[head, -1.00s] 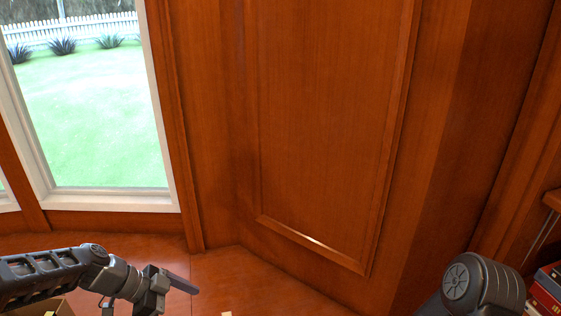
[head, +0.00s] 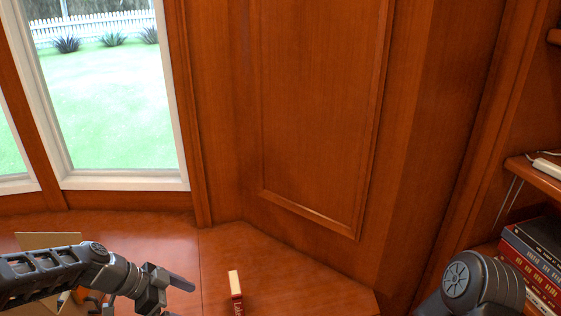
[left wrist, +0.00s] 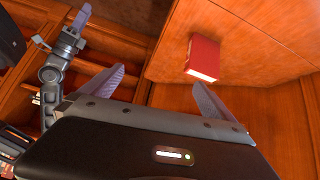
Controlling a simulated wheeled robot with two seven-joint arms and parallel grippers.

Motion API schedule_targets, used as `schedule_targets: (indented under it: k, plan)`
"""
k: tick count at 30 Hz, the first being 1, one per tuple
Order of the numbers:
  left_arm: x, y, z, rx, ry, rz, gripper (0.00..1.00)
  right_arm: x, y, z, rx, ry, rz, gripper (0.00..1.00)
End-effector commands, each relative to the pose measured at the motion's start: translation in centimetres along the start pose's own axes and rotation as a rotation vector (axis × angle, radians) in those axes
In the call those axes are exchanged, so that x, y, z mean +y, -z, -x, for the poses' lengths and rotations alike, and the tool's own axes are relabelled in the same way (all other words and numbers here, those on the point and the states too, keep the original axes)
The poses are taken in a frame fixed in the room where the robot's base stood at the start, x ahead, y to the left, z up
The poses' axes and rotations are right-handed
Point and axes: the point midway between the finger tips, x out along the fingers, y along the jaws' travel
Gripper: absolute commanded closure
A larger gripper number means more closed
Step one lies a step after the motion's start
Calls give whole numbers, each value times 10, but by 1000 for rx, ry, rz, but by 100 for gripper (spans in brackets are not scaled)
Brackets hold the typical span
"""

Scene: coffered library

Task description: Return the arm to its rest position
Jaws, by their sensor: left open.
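My left gripper (head: 182,284) is at the lower left of the head view, above the wooden ledge. In the left wrist view its two fingers (left wrist: 160,85) are spread apart with nothing between them. A red book (head: 237,299) with a pale top edge stands on the ledge, right of the left gripper and apart from it. The book also shows in the left wrist view (left wrist: 205,52). My right arm shows at the lower right of the head view, its gripper out of frame. The right gripper (left wrist: 80,18) appears at the top left of the left wrist view, its opening unclear.
The wooden ledge (head: 280,266) runs below the window and panelled wall (head: 315,110). An open cardboard box (head: 48,240) is partly hidden behind my left arm. A shelf (head: 540,178) and stacked books (head: 535,262) stand at the right, close to my right arm.

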Motion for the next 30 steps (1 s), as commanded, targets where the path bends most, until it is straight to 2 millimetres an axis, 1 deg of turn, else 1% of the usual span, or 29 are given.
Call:
schedule_targets:
  k: [5, 7, 10, 12, 14, 15, 16, 17, 19, 20, 21, 23, 24, 27, 30]
  plan:
    - [-14, -6, -2, -15, 68, 146, 0, 0, -1, 0, -1, 0, 0, 64]
    - [-21, -12, -4, -23, 107, 229, 0, 0, -1, 0, -1, 0, 0, 64]
    - [-29, -26, -9, -33, 167, 373, 0, 0, -1, 0, -1, 0, 0, 64]
    - [-34, -42, -16, -37, 212, 497, 0, 0, -1, -1, -1, 0, 0, 64]
    - [-35, -56, -29, -38, 249, 611, 0, 1, -1, -3, -1, 0, -1, 64]
    - [-33, -68, -42, -38, 272, 699, 0, 2, -1, -6, -1, 0, -1, 64]
    - [-33, -76, -50, -36, 292, 765, 0, 3, -1, -8, -1, 0, -1, 64]
    - [-28, -86, -65, -35, 308, 840, 0, 5, -1, -12, -1, 0, -1, 64]
    - [-14, -112, -105, -31, 346, 1028, 0, 8, -1, -22, -1, 0, -1, 64]
    - [-3, -123, -126, -29, 359, 1113, 0, 11, -1, -27, -1, 0, -1, 64]
    - [14, -137, -154, -30, 374, 1214, 0, 14, -1, -35, -1, 0, -1, 64]
    - [40, -153, -189, -36, 385, 1324, 0, 17, -1, -44, -1, 0, -1, 64]
    - [58, -162, -208, -43, 389, 1377, 0, 19, -1, -48, -1, 0, -2, 64]
    - [97, -179, -242, -73, 382, 1451, 0, 23, -1, -58, -1, 0, -2, 64]
    - [128, -191, -263, -114, 366, 1466, 0, 26, -1, -66, -1, 0, -2, 64]
